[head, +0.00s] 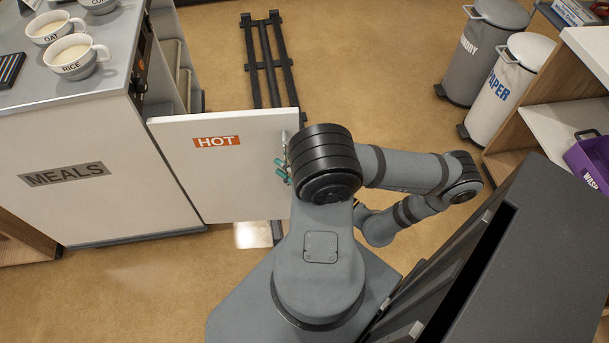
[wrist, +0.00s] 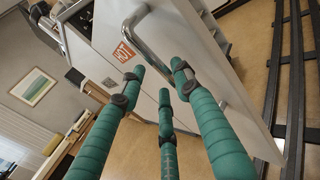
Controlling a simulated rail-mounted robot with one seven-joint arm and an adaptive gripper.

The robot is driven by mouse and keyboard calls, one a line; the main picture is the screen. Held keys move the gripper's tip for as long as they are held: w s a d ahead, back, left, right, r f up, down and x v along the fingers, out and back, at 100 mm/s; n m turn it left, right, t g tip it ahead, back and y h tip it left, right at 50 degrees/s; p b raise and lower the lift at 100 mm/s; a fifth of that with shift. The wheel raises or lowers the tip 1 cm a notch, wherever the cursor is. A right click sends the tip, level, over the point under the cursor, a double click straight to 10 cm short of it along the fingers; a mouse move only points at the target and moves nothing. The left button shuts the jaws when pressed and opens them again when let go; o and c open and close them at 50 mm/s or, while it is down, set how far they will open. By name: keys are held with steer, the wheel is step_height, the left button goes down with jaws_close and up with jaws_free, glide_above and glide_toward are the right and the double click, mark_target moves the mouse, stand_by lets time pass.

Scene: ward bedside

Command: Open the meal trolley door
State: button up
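The meal trolley (head: 75,150) stands at the left in the head view, with a "MEALS" label on its side. Its white door (head: 225,165), with an orange "HOT" label, stands swung out from the trolley, and part of the shelved inside shows behind it. The door also shows in the wrist view (wrist: 185,25), with its silver bar handle (wrist: 150,50). My gripper (head: 283,170) is at the door's free edge by the handle. In the wrist view its green fingers (wrist: 158,78) are spread apart, with their tips close to the handle; whether they touch it is unclear.
Cups of food (head: 75,55) stand on the trolley top. A dark floor rail (head: 265,60) lies behind the door. Grey laundry (head: 482,50) and white paper (head: 510,90) bins stand at the back right, near shelving with a purple wash bin (head: 590,160). Floor between door and bins is clear.

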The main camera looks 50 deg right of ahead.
steer(key=s, duration=1)
steer(key=shift+s+d, duration=0.3)
steer(key=shift+s, duration=0.05)
steer(key=w, duration=1.2)
steer(key=shift+w+a, duration=0.15)
steer(key=shift+w, duration=0.05)
